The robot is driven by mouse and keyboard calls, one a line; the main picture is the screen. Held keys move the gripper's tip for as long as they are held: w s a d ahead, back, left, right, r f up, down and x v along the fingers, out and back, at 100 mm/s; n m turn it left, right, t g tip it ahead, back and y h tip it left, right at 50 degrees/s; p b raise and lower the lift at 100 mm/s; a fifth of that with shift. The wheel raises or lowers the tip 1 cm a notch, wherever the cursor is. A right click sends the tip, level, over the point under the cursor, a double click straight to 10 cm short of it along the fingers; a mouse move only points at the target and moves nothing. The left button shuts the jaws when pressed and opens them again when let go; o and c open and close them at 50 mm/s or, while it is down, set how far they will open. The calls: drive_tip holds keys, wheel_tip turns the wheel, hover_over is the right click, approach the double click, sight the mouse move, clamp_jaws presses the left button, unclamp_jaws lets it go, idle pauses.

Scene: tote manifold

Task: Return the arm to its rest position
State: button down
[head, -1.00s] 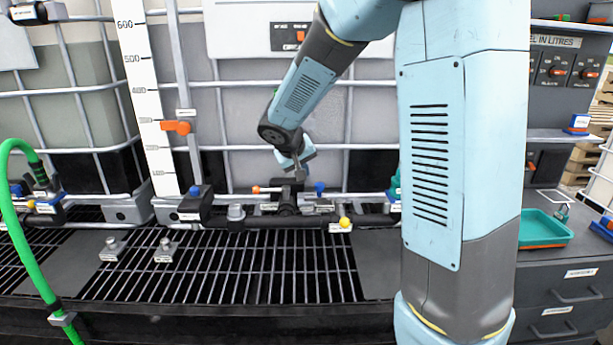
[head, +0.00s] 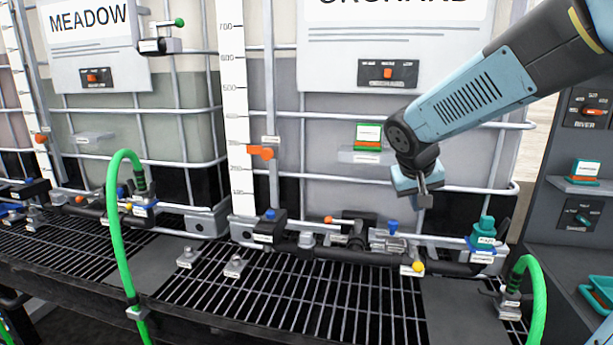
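My arm reaches in from the upper right of the head view, bent down at the wrist. My gripper (head: 424,200) hangs in front of the right-hand tote, above the pipe manifold and apart from it as far as I can see. Its fingertips look close together and small, and I cannot tell whether they are open or shut. No held object is visible. The manifold pipe (head: 335,254) runs below it, with a blue-handled valve (head: 393,228) to its lower left and a teal cap or coupling (head: 486,231) to its lower right.
The grating (head: 290,300) lies in front of the manifold. Green hoses stand at left (head: 115,220) and right (head: 537,290). A grey cabinet (head: 560,240) with shelves is at the right. A level scale (head: 233,120) stands upright between the totes.

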drive_tip(key=s+a+r+y, duration=0.1)
drive_tip(key=s+r+y, duration=0.2)
drive_tip(key=s, duration=1.5)
drive_tip(key=shift+s+t, duration=0.3)
drive_tip(key=shift+s, duration=0.1)
